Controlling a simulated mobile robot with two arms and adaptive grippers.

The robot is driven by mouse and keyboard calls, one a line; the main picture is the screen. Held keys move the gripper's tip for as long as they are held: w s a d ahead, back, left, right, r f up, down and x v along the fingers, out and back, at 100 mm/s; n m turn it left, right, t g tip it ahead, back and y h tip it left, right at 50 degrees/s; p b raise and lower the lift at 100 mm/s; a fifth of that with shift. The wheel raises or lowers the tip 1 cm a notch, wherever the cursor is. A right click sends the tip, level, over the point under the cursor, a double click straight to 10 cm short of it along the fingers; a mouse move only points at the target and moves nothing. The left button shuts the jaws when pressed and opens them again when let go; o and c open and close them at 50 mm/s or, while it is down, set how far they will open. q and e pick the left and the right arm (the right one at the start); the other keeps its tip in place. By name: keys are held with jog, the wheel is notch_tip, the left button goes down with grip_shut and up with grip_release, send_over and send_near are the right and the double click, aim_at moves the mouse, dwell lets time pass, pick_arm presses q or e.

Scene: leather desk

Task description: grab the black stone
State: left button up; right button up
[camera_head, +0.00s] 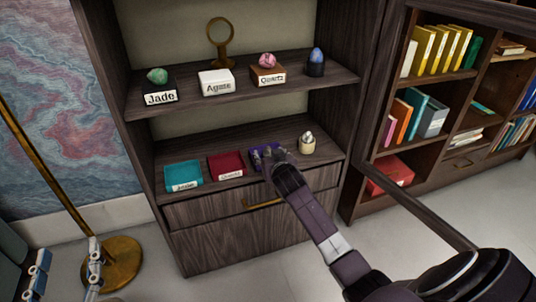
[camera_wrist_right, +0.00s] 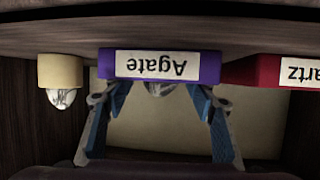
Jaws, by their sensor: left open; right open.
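No clearly black stone shows in either view. In the right wrist view, which is upside down, a greyish stone (camera_wrist_right: 160,89) partly shows at the purple Agate tray (camera_wrist_right: 212,66), between my right fingers. My right gripper (camera_wrist_right: 156,94) is open, one blue-padded finger on each side of the stone. Whether they touch it I cannot tell. In the head view my right gripper (camera_head: 271,158) reaches the purple tray (camera_head: 256,161) on the lower shelf and hides its contents. My left gripper (camera_head: 67,265) is open and empty at the lower left, far from the shelves.
The lower shelf also holds a teal tray (camera_head: 183,174), a red tray (camera_head: 226,163) and a pale stone on a cream stand (camera_head: 307,146). The upper shelf (camera_head: 330,76) lies above my right gripper. A brass lamp base (camera_head: 122,265) stands at the left.

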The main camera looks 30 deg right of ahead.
jog(key=shift+c, duration=0.4)
jog(key=c, duration=1.1)
jog(key=shift+c, duration=0.6)
jog(key=shift+r, duration=0.15)
